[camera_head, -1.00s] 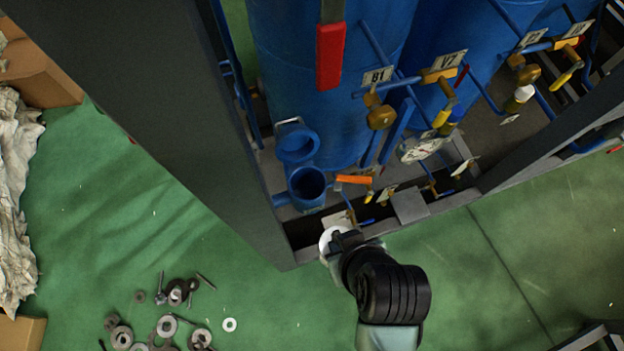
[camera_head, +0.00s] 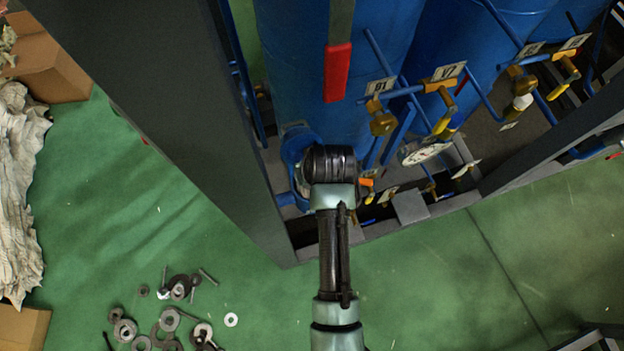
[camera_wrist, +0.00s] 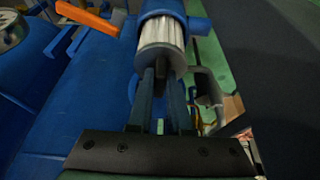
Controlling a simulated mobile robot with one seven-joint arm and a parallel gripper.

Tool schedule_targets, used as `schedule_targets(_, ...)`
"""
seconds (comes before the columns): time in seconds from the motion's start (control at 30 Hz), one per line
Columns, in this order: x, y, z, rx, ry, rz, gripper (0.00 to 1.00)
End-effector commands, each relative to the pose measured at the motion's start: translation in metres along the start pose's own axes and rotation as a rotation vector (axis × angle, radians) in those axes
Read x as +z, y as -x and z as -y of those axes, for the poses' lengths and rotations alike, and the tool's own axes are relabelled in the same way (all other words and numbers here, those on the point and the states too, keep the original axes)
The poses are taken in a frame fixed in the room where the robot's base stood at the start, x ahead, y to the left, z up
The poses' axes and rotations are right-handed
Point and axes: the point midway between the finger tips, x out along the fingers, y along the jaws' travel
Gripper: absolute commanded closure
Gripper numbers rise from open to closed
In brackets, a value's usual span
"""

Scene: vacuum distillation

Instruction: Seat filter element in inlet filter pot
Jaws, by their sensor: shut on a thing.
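The filter element (camera_wrist: 160,42) is a white pleated cylinder with a grey end cap, seen in the wrist view. My gripper (camera_wrist: 160,75) is shut on its near end. The far end of the element is inside the blue mouth of the inlet filter pot (camera_wrist: 165,7); how deep it sits is hidden. In the head view my arm covers the gripper, the element and most of the pot. Only some blue edges of the pot and its open lid (camera_head: 294,145) show left of my wrist.
An orange handle (camera_wrist: 88,17) is close beside the pot. A gauge (camera_head: 425,153), tagged valves and blue pipes crowd the right. A dark frame post (camera_head: 180,130) stands left.

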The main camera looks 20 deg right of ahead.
Motion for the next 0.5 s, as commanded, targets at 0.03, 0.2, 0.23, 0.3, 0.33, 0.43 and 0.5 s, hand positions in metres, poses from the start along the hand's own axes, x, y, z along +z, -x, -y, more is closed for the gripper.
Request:
schedule_targets(0.03, 0.004, -0.01, 0.0, -0.001, 0.0, 0.002, 1.0)
schedule_targets(0.2, 0.013, -0.031, 0.0, 0.0, 0.0, -0.001, 1.0)
schedule_targets(0.23, 0.013, -0.033, 0.0, 0.0, 0.0, -0.001, 1.0)
schedule_targets(0.3, 0.015, -0.037, 0.0, 0.001, 0.0, -0.003, 1.0)
schedule_targets(0.33, 0.017, -0.04, 0.0, 0.0, -0.001, -0.001, 1.0)
schedule_targets(0.43, 0.023, -0.054, 0.0, 0.0, -0.001, 0.001, 1.0)
schedule_targets(0.5, 0.026, -0.064, 0.0, 0.0, -0.001, 0.0, 1.0)
